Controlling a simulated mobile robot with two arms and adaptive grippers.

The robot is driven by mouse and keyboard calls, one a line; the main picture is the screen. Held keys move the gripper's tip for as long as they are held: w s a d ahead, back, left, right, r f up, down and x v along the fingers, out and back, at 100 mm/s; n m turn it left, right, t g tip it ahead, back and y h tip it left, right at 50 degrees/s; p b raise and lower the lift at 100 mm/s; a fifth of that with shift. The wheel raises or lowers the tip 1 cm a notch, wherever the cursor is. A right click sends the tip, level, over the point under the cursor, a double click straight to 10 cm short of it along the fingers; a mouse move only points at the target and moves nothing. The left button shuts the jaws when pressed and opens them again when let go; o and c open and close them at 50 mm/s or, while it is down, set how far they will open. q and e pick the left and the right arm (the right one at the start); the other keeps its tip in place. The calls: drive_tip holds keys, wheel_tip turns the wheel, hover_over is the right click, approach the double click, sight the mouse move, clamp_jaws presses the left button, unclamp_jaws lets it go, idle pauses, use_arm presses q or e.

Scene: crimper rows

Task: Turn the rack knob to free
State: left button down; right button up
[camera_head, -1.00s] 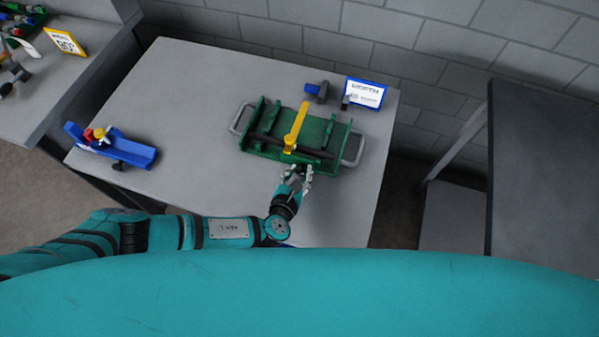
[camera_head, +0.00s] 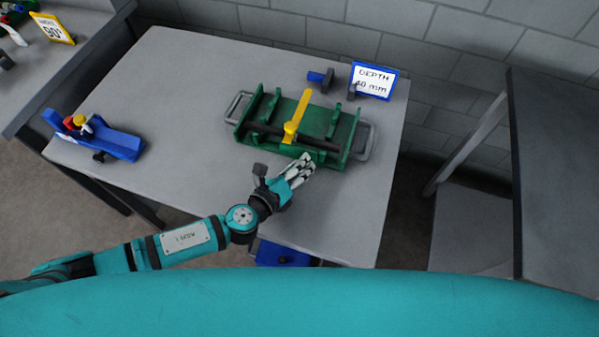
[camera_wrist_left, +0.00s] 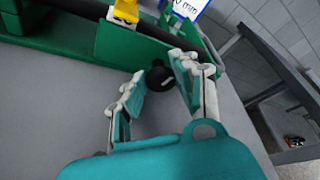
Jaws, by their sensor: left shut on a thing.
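The green rack (camera_head: 333,155) stands on the grey table, with a dark bar along it and a yellow arm (camera_head: 302,110) across it. In the left wrist view the rack's green wall (camera_wrist_left: 130,50) fills the top. The black round rack knob (camera_wrist_left: 160,77) sits at the foot of that wall. My left gripper (camera_head: 304,164) is at the rack's near side, its fingers (camera_wrist_left: 158,88) on either side of the knob and shut on it. In the head view the fingers hide the knob. My right gripper is not in view.
A sign reading "DEPTH 40 mm" (camera_head: 373,81) and a blue-and-black tool (camera_head: 321,79) stand behind the rack. A blue holder (camera_head: 118,142) with red and yellow parts is at the table's left. A blue object (camera_head: 283,255) is at the near edge. The table (camera_head: 190,100) between is clear.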

use_arm(q)
drive_tip(key=shift+f+n+h+b, duration=0.2)
drive_tip(key=shift+n+h+b, duration=0.35)
drive_tip(key=shift+b, duration=0.7)
drive_tip(key=shift+r+n, duration=0.1)
drive_tip(key=shift+n, duration=0.25)
drive_tip(key=c, duration=1)
unclamp_jaws()
